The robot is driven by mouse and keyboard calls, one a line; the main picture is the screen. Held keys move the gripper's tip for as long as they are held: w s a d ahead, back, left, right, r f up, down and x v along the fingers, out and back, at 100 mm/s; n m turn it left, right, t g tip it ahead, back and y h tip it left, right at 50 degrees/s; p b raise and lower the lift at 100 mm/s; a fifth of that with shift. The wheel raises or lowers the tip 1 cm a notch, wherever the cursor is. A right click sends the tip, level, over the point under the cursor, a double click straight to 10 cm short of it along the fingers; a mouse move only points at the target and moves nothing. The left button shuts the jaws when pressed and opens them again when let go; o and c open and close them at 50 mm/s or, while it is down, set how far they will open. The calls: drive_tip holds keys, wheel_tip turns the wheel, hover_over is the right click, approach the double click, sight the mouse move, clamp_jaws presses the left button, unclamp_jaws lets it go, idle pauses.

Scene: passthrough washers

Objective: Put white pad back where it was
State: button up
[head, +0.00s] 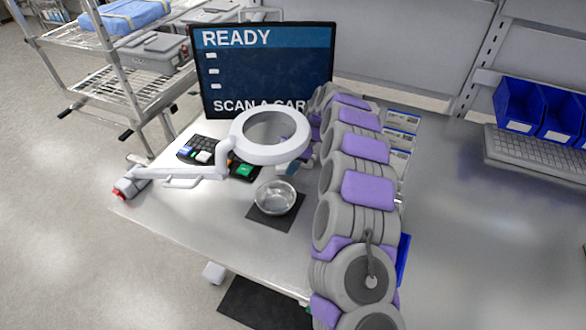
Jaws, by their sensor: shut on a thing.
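My gripper (292,167) shows only in part, at the end of my grey and purple arm. It is behind the white ring magnifier (240,136) and above the bench. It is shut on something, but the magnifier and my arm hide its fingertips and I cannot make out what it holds. A blue piece and a green piece are also on or by that tray. I cannot tell whether the white piece is the task's pad.
A metal bowl (275,197) stands on a black mat (263,222) below the magnifier. A monitor (262,75) reading "READY" stands at the back. A red-ended clamp (127,187) is at the left edge. Blue bins (519,104) are on the right. The bench front is clear.

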drive_tip(key=x, duration=0.3)
drive_tip(key=shift+a+r, duration=0.1)
drive_tip(key=shift+a, duration=0.05)
drive_tip(key=shift+d, duration=0.4)
drive_tip(key=o, duration=0.9)
drive_tip(key=shift+d, duration=0.55)
drive_tip(key=shift+o, duration=0.6)
drive_tip(key=shift+a, duration=0.6)
drive_tip(key=p+v, duration=0.2)
drive_tip(key=v, duration=1)
drive_tip(key=shift+d, duration=0.2)
